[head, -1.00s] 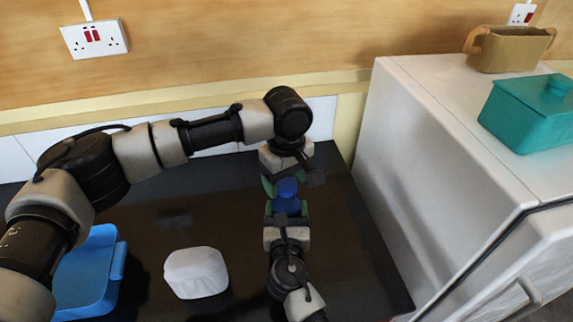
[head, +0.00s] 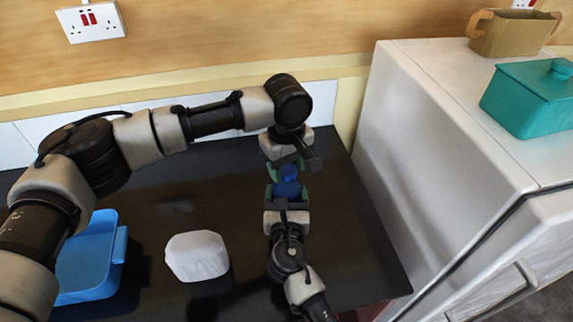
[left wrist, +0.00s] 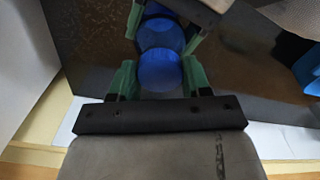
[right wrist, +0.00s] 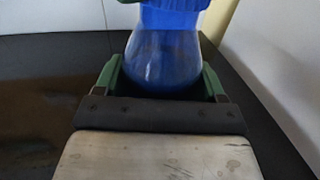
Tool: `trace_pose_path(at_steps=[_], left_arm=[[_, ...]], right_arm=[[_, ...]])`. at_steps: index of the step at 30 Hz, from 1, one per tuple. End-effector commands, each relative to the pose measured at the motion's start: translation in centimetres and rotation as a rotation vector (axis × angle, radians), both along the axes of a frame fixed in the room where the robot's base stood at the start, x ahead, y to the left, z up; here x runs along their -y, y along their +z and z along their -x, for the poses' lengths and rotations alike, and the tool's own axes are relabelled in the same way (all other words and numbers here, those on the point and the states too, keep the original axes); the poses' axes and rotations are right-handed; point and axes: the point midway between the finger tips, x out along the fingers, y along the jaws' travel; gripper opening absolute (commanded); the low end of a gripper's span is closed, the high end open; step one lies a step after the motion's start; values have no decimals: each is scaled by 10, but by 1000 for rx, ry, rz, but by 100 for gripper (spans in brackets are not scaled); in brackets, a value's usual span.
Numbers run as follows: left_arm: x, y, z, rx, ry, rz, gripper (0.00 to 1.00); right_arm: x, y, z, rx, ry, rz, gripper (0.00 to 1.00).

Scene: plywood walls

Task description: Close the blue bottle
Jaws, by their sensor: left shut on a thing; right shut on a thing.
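The blue bottle (head: 288,189) is upright above the dark counter, with its clear blue body showing large in the right wrist view (right wrist: 160,62). My right gripper (head: 288,197) is shut on the body from the front. My left gripper (head: 287,172) is shut on the blue cap (left wrist: 160,70) from the back. The cap is at the top of the bottle, and the two grippers are close together. The fingers partly hide the join, so I cannot tell whether the cap is fully seated.
A white rounded block (head: 197,256) and a blue tray (head: 88,262) sit on the dark counter (head: 160,215) to the left. A white cabinet (head: 425,150) stands close on the right, with a teal lidded box (head: 530,102) and a tan two-handled pot (head: 510,34) on top.

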Motion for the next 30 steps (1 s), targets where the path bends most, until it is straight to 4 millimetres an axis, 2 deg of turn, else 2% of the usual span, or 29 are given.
trace_pose_path(at_steps=[5, 30], left_arm=[[0, -1, 1, -2, -246, 3, 20], [-1, -1, -1, 0, -1868, 1, 20]], right_arm=[[0, 0, 0, 1, 1, 0, 4], [0, 0, 0, 0, 0, 0, 4]])
